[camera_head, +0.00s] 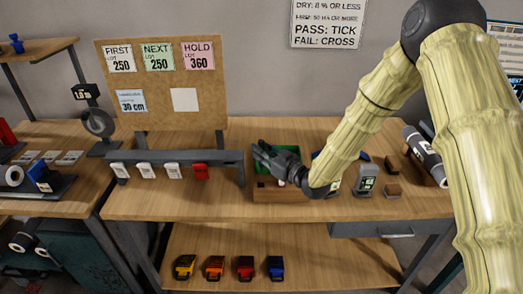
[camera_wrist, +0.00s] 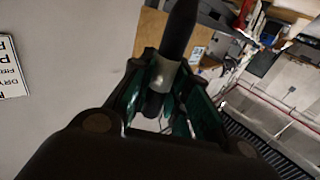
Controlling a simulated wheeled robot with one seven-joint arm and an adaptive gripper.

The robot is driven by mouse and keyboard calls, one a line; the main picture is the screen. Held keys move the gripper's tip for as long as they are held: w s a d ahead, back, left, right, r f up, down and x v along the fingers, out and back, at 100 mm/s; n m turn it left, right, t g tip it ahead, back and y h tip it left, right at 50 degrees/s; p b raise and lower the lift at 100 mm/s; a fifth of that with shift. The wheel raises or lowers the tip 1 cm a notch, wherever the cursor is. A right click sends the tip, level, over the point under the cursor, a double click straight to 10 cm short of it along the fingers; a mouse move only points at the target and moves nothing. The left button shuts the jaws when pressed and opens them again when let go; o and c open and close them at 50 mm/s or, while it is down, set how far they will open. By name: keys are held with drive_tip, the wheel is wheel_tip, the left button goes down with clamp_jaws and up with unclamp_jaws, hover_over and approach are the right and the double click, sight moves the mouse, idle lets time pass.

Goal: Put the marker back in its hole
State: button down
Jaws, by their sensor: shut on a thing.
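My gripper (camera_head: 263,153) is above the middle of the bench and points left. In the wrist view, my gripper (camera_wrist: 165,105) is shut on the marker (camera_wrist: 178,35), a dark round stick with a grey band between the fingers. In the head view I cannot make the marker out against the dark gripper. A low wooden block (camera_head: 275,195) sits on the bench just below my gripper, with small things at its top.
A grey meter (camera_head: 366,181) and small brown blocks (camera_head: 393,190) stand to the right. A grey rail (camera_head: 150,156) with white tags and a red one is at left. A corkboard (camera_head: 165,75) stands behind.

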sight(261, 165)
drive_tip(key=shift+m+t+h, duration=0.3)
drive_tip(key=shift+h, duration=0.1)
drive_tip(key=shift+f+b, duration=1.65)
drive_tip(key=shift+f, duration=0.95)
drive_tip(key=shift+b, duration=0.5)
drive_tip(key=shift+f+b, duration=2.3)
drive_tip(key=shift+f, duration=1)
drive_tip(key=c, duration=1.3)
unclamp_jaws()
drive_tip(key=v, duration=1.2)
